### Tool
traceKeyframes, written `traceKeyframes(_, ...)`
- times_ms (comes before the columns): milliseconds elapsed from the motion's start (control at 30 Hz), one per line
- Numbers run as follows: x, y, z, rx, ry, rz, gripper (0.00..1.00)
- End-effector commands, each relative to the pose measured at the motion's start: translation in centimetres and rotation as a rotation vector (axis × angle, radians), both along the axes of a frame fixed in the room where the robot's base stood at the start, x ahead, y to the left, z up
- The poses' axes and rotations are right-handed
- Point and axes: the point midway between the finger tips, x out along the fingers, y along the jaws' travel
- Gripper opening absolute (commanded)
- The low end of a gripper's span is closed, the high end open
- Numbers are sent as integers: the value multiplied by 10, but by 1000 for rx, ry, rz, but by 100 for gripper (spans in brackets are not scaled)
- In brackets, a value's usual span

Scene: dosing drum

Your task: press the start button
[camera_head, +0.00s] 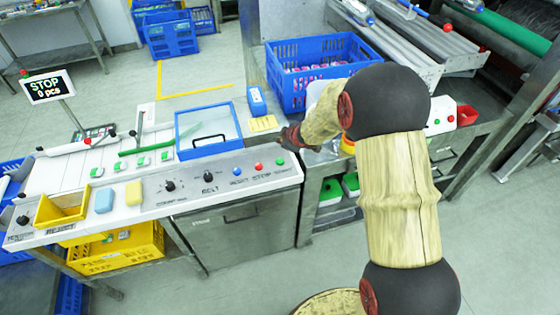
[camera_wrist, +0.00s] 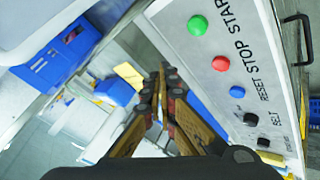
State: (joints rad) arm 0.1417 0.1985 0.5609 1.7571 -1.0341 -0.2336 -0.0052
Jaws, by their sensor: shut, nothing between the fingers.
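The green start button (camera_head: 279,161) is at the right end of a row on the panel's sloped front face, beside the red stop button (camera_head: 258,165) and the blue reset button (camera_head: 236,171). In the wrist view the green button (camera_wrist: 198,25) shows uncovered at the top, above the red button (camera_wrist: 221,63) and blue button (camera_wrist: 237,91). My gripper (camera_head: 288,136) is shut and empty, close behind the panel's right end in the head view. Its fingers (camera_wrist: 162,72) point up the wrist picture, left of the button row, apart from the buttons.
Black knobs (camera_head: 209,177) sit left of the buttons. A clear lid with a blue frame (camera_head: 180,133) and a blue device (camera_head: 257,101) are behind the panel. A blue crate (camera_head: 271,75) stands farther back. The sign (camera_head: 48,86) reads STOP, 0 pcs.

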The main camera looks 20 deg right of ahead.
Motion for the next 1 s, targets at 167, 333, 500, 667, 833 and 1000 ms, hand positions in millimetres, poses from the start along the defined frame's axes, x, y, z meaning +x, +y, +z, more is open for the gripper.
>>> traceKeyframes(167,4,11,6,26,-28,34,0)
traceKeyframes(333,4,12,6,26,-30,35,0)
traceKeyframes(500,4,11,5,27,-29,34,0)
traceKeyframes(667,4,11,0,27,-28,32,0)
traceKeyframes(833,4,11,-13,27,-28,32,0)
traceKeyframes(1000,3,11,-32,26,-28,32,0)
